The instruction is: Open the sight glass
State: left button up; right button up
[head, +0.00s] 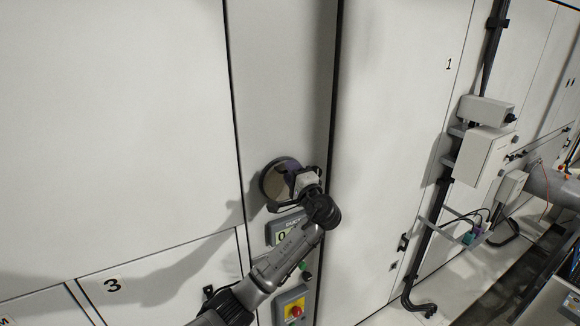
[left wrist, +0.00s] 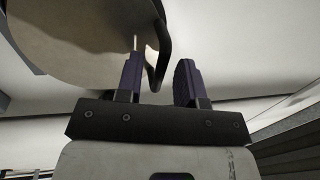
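The sight glass (head: 270,176) is a round, dark-rimmed disc on the narrow light panel in the head view. My left gripper (head: 289,184) is in front of its right part and hides some of it. My right gripper is in neither view.
Below the sight glass are a small display (head: 284,232) and a yellow-and-red switch (head: 293,311), partly near my left arm. Grey boxes (head: 483,153) and black conduit are on the wall at the right.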

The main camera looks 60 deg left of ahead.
pick_arm(q)
jog(key=shift+a+r, duration=0.1)
jog(key=shift+a, duration=0.4)
grip_shut()
dwell(0.3)
